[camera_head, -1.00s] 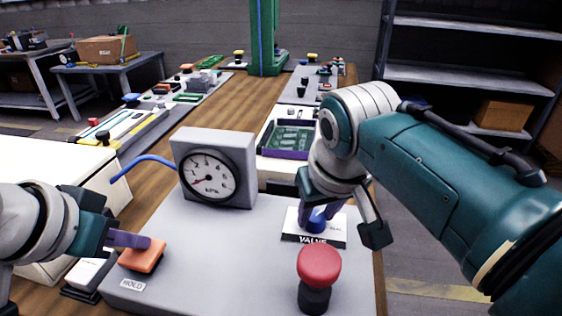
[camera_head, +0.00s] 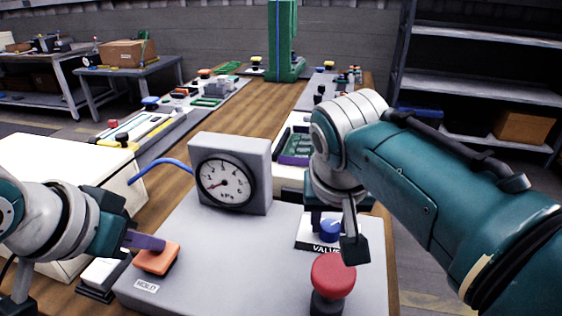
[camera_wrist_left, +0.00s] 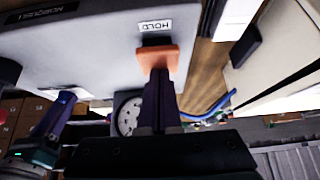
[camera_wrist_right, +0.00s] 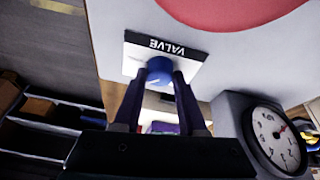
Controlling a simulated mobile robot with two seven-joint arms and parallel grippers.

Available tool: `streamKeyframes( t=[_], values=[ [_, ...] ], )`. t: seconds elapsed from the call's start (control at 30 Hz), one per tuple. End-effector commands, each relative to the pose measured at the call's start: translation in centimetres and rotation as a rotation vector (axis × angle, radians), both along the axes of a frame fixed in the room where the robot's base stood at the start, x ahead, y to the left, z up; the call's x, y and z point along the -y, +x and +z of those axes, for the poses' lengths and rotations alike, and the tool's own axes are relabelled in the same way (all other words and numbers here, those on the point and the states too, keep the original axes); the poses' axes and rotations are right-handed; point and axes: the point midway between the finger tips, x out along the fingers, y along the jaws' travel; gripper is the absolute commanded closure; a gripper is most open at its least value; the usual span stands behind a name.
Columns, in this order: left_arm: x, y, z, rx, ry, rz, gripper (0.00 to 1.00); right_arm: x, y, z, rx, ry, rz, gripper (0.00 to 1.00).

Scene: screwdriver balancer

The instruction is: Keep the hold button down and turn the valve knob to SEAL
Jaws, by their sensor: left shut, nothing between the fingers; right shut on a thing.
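The orange hold button (camera_head: 157,256) is on the front left of the grey panel (camera_head: 190,270), above a HOLD label. My left gripper (camera_head: 160,245) is shut and empty, its fingertips against the button; the left wrist view also shows the button (camera_wrist_left: 158,58) at the fingertips. The blue valve knob (camera_head: 331,230) sits on a white VALVE plate (camera_head: 306,235). My right gripper (camera_wrist_right: 160,78) is shut on the knob (camera_wrist_right: 159,66). The knob's pointer and the SEAL mark cannot be made out. The gauge (camera_head: 225,181) has its red needle pointing lower left.
A red mushroom button (camera_head: 333,275) stands on the panel just in front of the valve, close to my right gripper. A blue hose (camera_head: 160,164) runs from the gauge box. A white box (camera_head: 60,185) stands to the left. Other panels line the bench behind.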

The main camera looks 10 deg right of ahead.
Motion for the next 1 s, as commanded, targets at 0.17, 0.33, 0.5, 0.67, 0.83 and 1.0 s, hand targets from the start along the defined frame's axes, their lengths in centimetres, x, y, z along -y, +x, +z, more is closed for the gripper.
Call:
streamKeyframes(
  t=[0.17, 0.33, 0.5, 0.67, 0.83, 1.0],
  values=[
    [-0.08, -0.09, -0.17, -0.003, 0.002, 0.001, 1.0, -0.18, 0.07, -0.02, -0.003, -0.002, -0.16, 1.0],
    [-0.08, -0.09, -0.17, -0.004, 0.003, 0.001, 1.0, -0.21, 0.13, -0.03, -0.002, -0.003, -0.293, 1.0],
    [-0.07, -0.1, -0.18, -0.004, 0.003, 0.001, 1.0, -0.3, 0.25, -0.07, -0.002, -0.001, -0.384, 1.0],
    [-0.05, -0.12, -0.21, -0.005, 0.002, 0.0, 1.0, -0.37, 0.38, -0.09, 0.001, 0.0, -0.445, 1.0],
    [-0.03, -0.15, -0.25, -0.006, 0.002, 0.0, 1.0, -0.36, 0.32, -0.11, 0.001, 0.001, -0.488, 1.0],
    [-0.02, -0.15, -0.25, -0.006, 0.002, -0.001, 1.0, -0.33, 0.23, -0.11, 0.001, 0.002, -0.508, 1.0]
  ],
)
